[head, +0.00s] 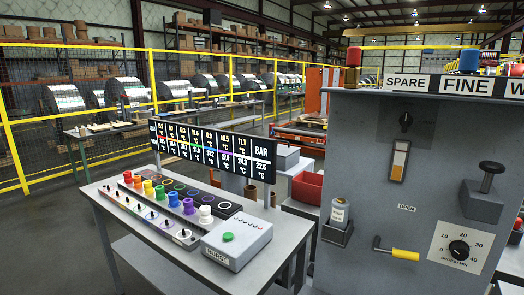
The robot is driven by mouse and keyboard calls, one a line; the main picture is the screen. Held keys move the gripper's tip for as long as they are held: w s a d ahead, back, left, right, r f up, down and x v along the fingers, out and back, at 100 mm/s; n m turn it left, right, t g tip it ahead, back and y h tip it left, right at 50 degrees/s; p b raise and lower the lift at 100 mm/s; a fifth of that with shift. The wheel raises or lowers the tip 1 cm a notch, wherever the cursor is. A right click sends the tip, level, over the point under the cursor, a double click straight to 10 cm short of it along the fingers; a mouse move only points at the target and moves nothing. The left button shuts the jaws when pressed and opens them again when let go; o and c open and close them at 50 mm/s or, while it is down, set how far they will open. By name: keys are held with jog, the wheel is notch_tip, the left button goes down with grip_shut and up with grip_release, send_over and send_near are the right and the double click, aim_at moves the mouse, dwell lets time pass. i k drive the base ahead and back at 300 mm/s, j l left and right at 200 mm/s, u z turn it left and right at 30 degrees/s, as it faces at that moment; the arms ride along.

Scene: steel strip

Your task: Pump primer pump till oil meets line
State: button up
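A grey machine cabinet (350,120) fills the right side of the head view. A black T-shaped handle (491,168) stands raised on a short rod above a dark grey block (481,203) on its face; this looks like the primer pump. To its left is a narrow upright sight gauge (399,160) with an amber fill and a paler part. A level line on it is too small to make out. My gripper is not in view, so nothing shows touching the handle.
A yellow-handled lever (404,254) sits below an OPEN label (407,208). A drops-per-minute dial (459,250) is at lower right, and a small bottle (340,211) sits in a holder. A control bench (128,212) with coloured knobs stands left. Open floor lies further left.

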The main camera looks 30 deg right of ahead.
aim_at(490, 168)
jog(key=z, duration=1.3)
